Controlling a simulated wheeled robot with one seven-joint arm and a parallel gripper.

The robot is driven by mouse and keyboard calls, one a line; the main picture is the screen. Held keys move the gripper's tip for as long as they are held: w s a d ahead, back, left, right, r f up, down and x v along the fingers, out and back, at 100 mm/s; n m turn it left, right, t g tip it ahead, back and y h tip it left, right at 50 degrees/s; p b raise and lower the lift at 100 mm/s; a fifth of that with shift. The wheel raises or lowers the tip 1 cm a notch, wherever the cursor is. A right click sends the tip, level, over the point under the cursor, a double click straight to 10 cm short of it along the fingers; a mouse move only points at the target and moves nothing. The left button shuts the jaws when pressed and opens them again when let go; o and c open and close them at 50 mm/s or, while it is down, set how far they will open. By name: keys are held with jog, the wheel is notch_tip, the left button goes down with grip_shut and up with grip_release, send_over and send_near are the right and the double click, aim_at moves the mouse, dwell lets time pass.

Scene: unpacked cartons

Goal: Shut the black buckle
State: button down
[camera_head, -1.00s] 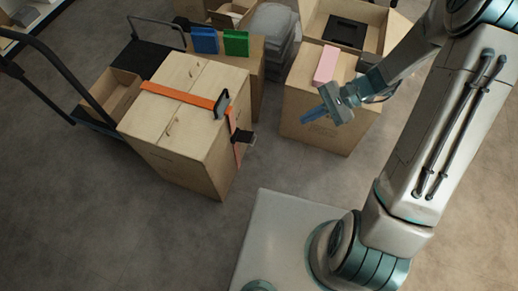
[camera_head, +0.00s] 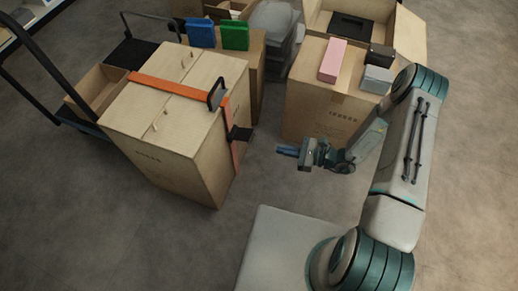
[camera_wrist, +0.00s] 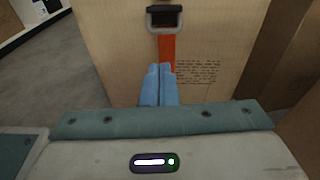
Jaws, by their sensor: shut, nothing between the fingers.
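An orange strap (camera_head: 176,88) runs over the top of a tall carton (camera_head: 180,136) and down its right side. A black frame-like part (camera_head: 216,95) stands up at the carton's top edge. A black buckle part (camera_head: 240,133) juts out from the strap lower on that side. In the wrist view a black bar with a grey frame (camera_wrist: 165,17) sits on the orange strap, above the fingertips. I cannot tell which of the two parts this is. My gripper (camera_head: 287,150) is shut and empty, right of the strapped side and apart from it. Its blue fingers (camera_wrist: 159,84) point toward the strap.
Another carton (camera_head: 325,105) stands behind my gripper, with a pink box (camera_head: 332,60) and small dark and grey boxes on top. Blue (camera_head: 201,33) and green (camera_head: 235,36) boxes stand behind the strapped carton. A trolley is at left. Floor between the cartons is free.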

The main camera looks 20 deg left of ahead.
aim_at(245, 138)
jog(key=f, duration=0.2)
jog(key=f+m+t, duration=0.1)
jog(key=f, duration=0.1)
jog(key=shift+s+a+b, duration=0.1)
jog(key=shift+a+b, duration=0.1)
jog(key=shift+b, duration=0.2)
jog(key=a+f+b, duration=0.1)
jog(key=a+b, duration=0.3)
jog(key=a, duration=0.6)
jog(key=shift+w+d+r, duration=0.1)
jog(key=shift+d+r, duration=0.05)
jog(key=shift+r, duration=0.5)
jog(key=shift+w+d+r, duration=0.15)
jog(key=shift+d+r, duration=0.05)
jog(key=shift+r, duration=0.45)
jog(key=shift+w+d+r, duration=0.1)
jog(key=shift+d+r, duration=0.05)
jog(key=shift+r, duration=0.5)
